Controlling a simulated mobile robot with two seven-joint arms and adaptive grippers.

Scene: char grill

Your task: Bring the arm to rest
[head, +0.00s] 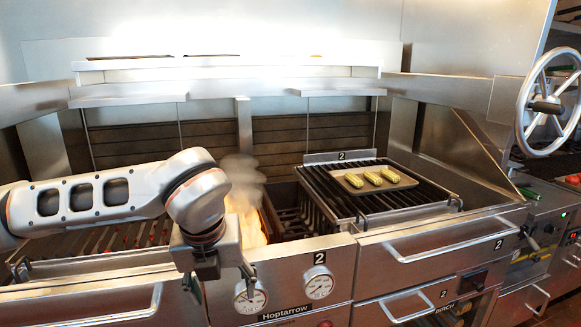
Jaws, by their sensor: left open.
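My left arm comes in from the left across the left part of the char grill. My left gripper (222,285) hangs down in front of the grill's front panel, beside the left dial. It is open, and I see nothing between its fingers. Its fingers are small and partly dark against the panel. My right gripper does not show in the head view.
A tray (392,187) with several yellow-green pieces lies on the right grate (326,191). Flames and smoke (243,200) rise just behind my left wrist. Drawer handles (452,246) stick out at the front. A large wheel (551,104) stands at right.

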